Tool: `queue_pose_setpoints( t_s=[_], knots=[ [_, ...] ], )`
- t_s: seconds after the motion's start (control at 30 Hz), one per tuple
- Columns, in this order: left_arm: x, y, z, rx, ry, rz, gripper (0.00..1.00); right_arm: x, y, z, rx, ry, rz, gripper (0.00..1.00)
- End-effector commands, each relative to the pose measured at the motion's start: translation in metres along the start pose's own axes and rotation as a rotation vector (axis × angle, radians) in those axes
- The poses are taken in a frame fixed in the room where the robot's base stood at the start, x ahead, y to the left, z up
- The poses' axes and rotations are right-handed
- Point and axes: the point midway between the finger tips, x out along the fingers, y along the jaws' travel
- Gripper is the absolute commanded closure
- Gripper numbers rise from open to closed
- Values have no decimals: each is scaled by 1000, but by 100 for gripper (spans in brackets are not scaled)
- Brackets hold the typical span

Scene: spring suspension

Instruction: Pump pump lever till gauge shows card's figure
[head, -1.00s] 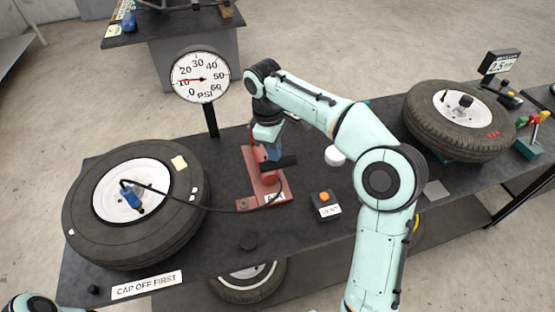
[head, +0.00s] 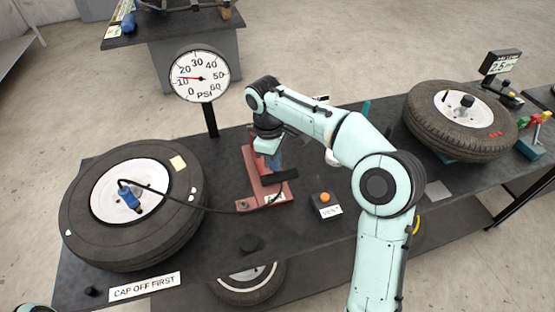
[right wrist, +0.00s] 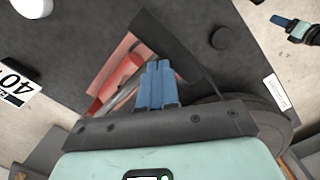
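The red pump (head: 252,172) stands on the dark bench with its black lever handle (head: 284,175) low over the base. My right gripper (head: 273,162) is at the handle, its blue fingers (right wrist: 157,84) together. The dark handle bar (right wrist: 172,45) passes just beyond the fingertips; I cannot tell whether they touch it. The round gauge (head: 200,76) has its red needle between 10 and 20 PSI. A white card reading 40 (right wrist: 14,84) shows in the right wrist view. My left gripper (right wrist: 283,21) appears small in that view's top right corner; its opening is unclear.
A hose runs from the pump to a blue fitting (head: 131,199) on the left tyre (head: 85,235). A box with an orange button (head: 324,198) sits right of the pump. Another tyre (head: 455,143) lies at the right. A CAP OFF FIRST label (head: 145,286) is at the front edge.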

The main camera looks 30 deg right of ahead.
Motion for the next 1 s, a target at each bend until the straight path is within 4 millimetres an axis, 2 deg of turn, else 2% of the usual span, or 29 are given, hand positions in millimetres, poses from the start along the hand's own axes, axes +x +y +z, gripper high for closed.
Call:
queue_pose_setpoints(
  t_s=[0.2,0.33,0.47,0.77,0.87,1.0],
  knots=[
    [-5,3,-5,2,6,2,45,-3,0,-4,-1,1,0,100],
    [-18,13,-20,9,24,8,45,-11,1,-17,-4,5,2,100],
    [-19,14,-20,9,25,9,45,-14,0,-30,-2,3,1,100],
    [-17,12,-18,8,21,8,45,-13,-1,-28,0,-3,-2,100],
    [-17,12,-18,8,22,8,45,-20,0,-29,0,-2,-1,100],
    [-17,12,-18,8,22,8,45,-44,-1,-30,-2,4,1,100]
  ],
)
